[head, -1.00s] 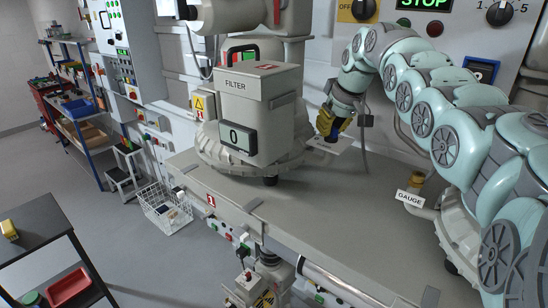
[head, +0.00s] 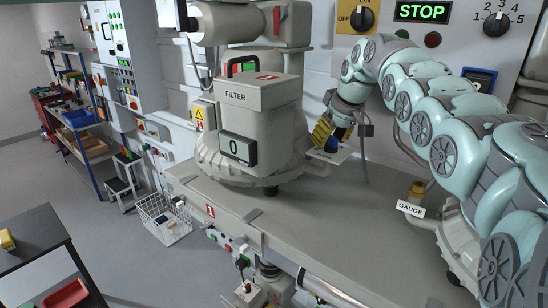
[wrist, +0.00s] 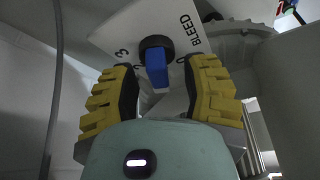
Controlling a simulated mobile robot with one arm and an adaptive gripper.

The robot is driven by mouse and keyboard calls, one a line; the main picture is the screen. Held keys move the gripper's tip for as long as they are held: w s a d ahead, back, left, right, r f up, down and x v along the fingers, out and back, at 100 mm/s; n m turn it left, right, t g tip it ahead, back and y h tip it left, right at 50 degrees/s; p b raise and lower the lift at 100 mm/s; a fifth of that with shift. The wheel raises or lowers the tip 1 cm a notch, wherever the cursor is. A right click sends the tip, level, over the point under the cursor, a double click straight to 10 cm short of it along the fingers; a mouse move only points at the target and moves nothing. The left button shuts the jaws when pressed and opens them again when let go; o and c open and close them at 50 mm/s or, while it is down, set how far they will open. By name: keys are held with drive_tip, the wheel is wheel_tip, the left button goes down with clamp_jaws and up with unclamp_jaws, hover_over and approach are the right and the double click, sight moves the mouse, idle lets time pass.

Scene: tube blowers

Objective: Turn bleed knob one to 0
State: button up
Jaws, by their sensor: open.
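The bleed knob (wrist: 156,64) has a dark round base and a blue handle, seen in the wrist view. It sits on a white plate (wrist: 112,32) marked BLEED, with a 3 at its left and a 0 partly hidden by the right finger. The blue handle points down in that view, between the two numbers. My gripper (wrist: 164,72) is open, its yellow-ridged fingers on either side of the knob with visible gaps. In the head view, my gripper (head: 334,138) is at the plate (head: 330,156) right of the filter housing, with blue showing between its fingers.
The grey filter housing (head: 256,118), with a display reading 0, stands left of my gripper. A control panel with a lit STOP sign (head: 422,12) is behind my arm. A gauge label (head: 410,209) is at the right. The bench top (head: 300,215) in front is mostly clear.

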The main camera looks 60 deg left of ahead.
drive_tip(key=v, duration=1.2)
idle(0.5)
